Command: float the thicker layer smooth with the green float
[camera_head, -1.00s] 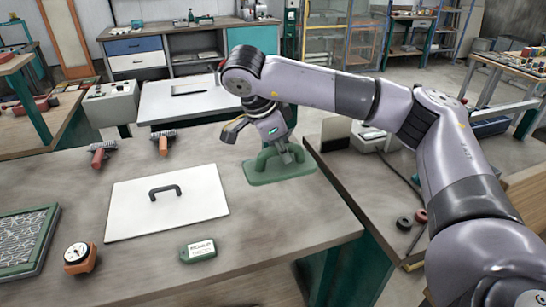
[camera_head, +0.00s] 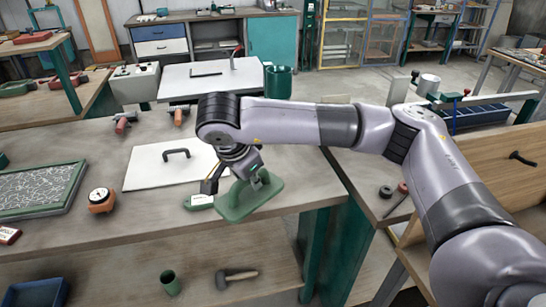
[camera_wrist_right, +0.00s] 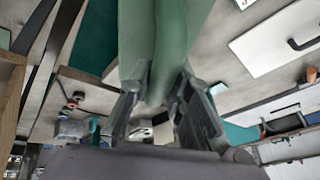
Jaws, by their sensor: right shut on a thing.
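The green float (camera_head: 250,197) is in my right gripper (camera_head: 257,178), which is shut on its handle. The float is tilted and held above the front edge of the workbench, to the right of the white board. In the right wrist view the green handle (camera_wrist_right: 165,45) runs between the two fingers (camera_wrist_right: 160,105). A green-framed tray (camera_head: 72,204) with a speckled, fibre-like grey surface lies at the left of the bench; I cannot tell how thick its layer is. My left gripper is out of view.
A white board (camera_head: 150,172) with a black handle lies mid-bench. A round dial gauge (camera_head: 101,199) stands beside the tray. A green label block (camera_head: 199,202) lies near the float. A mallet (camera_head: 236,277) and green cup (camera_head: 170,282) are on the lower shelf.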

